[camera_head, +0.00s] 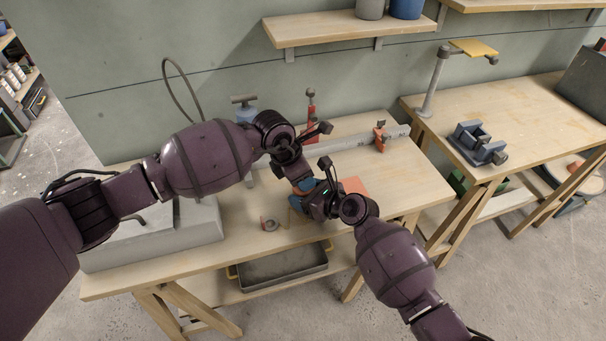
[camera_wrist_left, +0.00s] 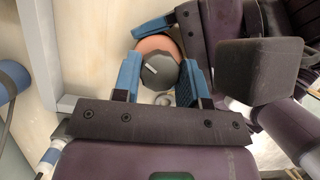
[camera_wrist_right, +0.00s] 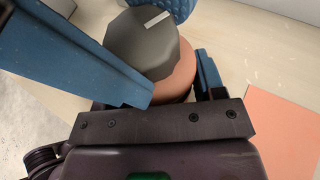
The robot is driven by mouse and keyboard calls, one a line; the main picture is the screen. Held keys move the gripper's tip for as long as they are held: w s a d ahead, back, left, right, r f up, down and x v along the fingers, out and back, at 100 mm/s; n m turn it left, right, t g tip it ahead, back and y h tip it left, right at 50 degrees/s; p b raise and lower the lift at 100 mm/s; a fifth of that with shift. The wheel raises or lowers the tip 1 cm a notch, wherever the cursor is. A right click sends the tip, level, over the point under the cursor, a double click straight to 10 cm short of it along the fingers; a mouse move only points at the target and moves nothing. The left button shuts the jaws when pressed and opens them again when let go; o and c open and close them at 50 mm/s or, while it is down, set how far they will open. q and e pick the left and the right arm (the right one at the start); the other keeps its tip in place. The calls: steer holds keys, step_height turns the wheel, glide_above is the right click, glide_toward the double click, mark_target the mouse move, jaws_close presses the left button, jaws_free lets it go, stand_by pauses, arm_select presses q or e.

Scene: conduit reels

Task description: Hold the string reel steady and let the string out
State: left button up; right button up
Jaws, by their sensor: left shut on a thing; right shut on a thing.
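The string reel, an orange round body with a dark grey faceted top bearing a pale mark, shows between the blue fingers in the left wrist view (camera_wrist_left: 158,70) and the right wrist view (camera_wrist_right: 150,45). In the head view the grippers mostly hide it. My left gripper (camera_head: 299,184) is shut on the reel from above, one finger on each side. My right gripper (camera_head: 306,200) is shut on it from the front right, close against the left one. I cannot make out the string or a loose end.
A metal rail (camera_head: 358,138) with red clamps (camera_head: 380,138) runs behind. A grey block (camera_head: 170,235) stands left, under my left arm.

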arm_select(q)
steer(key=shift+n, duration=0.4)
steer(key=o, duration=0.9)
steer(key=shift+o, duration=0.2)
steer(key=shift+m, duration=0.4)
